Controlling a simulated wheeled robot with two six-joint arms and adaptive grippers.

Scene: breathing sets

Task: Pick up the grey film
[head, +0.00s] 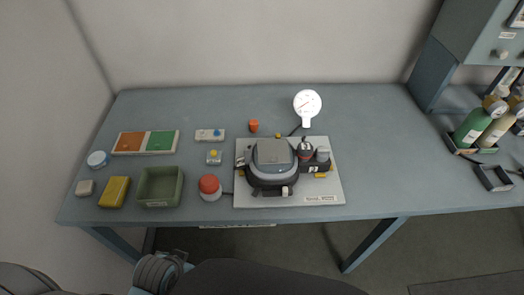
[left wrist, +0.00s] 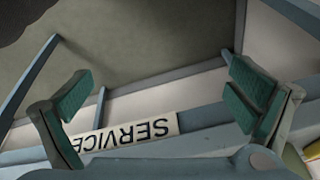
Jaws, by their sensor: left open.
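No separate loose grey film stands out in the head view. A flat grey-brown square panel (head: 273,152) lies on top of the dark breathing unit (head: 274,177), and I cannot tell whether it is the film. My left gripper (left wrist: 162,98) is open and empty in the left wrist view, its green pads wide apart. It faces the front of the table and a white SERVICE label (left wrist: 138,132), with no film between the fingers. In the head view my arm shows at the bottom left, but its fingertips cannot be made out. My right gripper is not in view.
The unit sits on a pale board (head: 318,190) on the grey-blue table (head: 375,150). A green tray (head: 160,200), yellow block (head: 115,191), red-topped jar (head: 210,187) and orange-green panel (head: 146,142) stand left. A white gauge (head: 307,104) stands behind.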

